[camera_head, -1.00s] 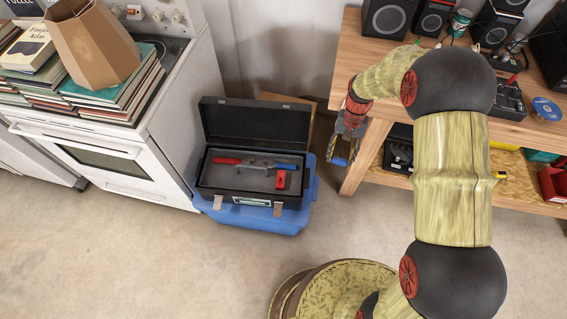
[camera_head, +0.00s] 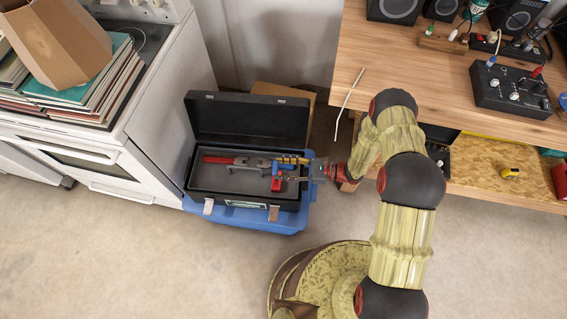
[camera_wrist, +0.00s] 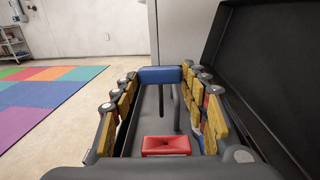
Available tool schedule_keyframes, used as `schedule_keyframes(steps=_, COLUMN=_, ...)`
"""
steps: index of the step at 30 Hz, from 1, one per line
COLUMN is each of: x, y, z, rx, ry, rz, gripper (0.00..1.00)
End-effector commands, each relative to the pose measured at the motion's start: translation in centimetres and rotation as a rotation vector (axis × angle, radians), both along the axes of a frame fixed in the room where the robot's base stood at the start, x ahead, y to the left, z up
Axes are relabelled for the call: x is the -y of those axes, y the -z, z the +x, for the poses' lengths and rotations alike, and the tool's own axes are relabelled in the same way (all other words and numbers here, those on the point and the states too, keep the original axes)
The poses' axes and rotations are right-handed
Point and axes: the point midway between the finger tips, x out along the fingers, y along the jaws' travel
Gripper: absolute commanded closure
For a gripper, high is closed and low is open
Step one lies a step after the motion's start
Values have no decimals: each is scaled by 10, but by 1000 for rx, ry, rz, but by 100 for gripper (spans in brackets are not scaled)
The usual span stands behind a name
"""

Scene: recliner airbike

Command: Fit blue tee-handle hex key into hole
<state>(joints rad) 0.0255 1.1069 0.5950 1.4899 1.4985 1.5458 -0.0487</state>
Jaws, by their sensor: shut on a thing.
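My gripper (camera_head: 284,169) reaches in from the right over the open black toolbox (camera_head: 230,206). In the wrist view its yellow-padded fingers (camera_wrist: 160,82) are closed on a blue bar, which looks like the handle of the blue tee-handle hex key (camera_wrist: 160,74). A dark thin shaft seems to hang below the bar, but I cannot tell it clearly from the toolbox behind. In the head view the key is small and partly covered by the fingers. I cannot make out the hole for certain. A wooden block (camera_head: 443,41) with upright tools stands on the workbench.
The toolbox holds a red-handled grey tool (camera_head: 222,160) and a red piece (camera_head: 277,184); its lid stands open behind. It rests on a blue bin (camera_head: 262,222). A stove (camera_head: 150,105) is left, the workbench (camera_head: 400,60) right. A black knobbed box (camera_head: 508,90) stands on the bench.

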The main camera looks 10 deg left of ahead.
Motion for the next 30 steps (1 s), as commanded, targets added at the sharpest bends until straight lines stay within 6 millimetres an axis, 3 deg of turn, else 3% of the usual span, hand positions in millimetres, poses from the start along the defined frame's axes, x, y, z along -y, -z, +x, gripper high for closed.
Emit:
schedule_keyframes(steps=19, x=1, y=6, z=3, rx=3, ry=36, rz=20, gripper=77)
schedule_keyframes(steps=30, x=1, y=29, z=2, rx=1, ry=34, rz=20, gripper=77)
